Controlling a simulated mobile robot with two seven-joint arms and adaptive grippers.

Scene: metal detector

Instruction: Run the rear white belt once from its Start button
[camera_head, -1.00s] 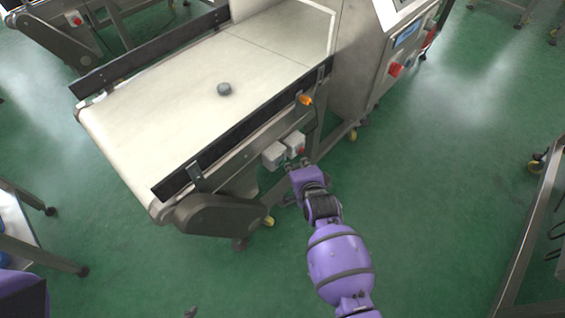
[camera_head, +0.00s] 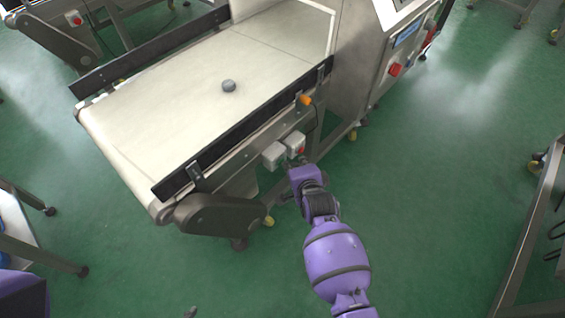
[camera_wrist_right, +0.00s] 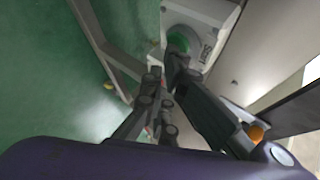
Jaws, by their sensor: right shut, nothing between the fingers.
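The white belt (camera_head: 180,110) lies across the upper left in the head view, with a small grey puck (camera_head: 228,86) on it. Two small switch boxes sit on its near side: a left box (camera_head: 273,155) and a right box with a red button (camera_head: 301,150). My right gripper (camera_head: 297,164) is at these boxes, shut and empty. In the right wrist view, the green Start button (camera_wrist_right: 181,41) sits on a white box with partly hidden lettering. A fingertip of my right gripper (camera_wrist_right: 172,58) overlaps the button's lower edge; contact is hard to tell.
An orange knob (camera_head: 305,100) sticks out from the belt's side. A metal cabinet (camera_head: 352,65) with a red switch (camera_head: 395,69) stands at the belt's far end. Another metal frame (camera_head: 530,225) stands at the right edge. The green floor between is clear.

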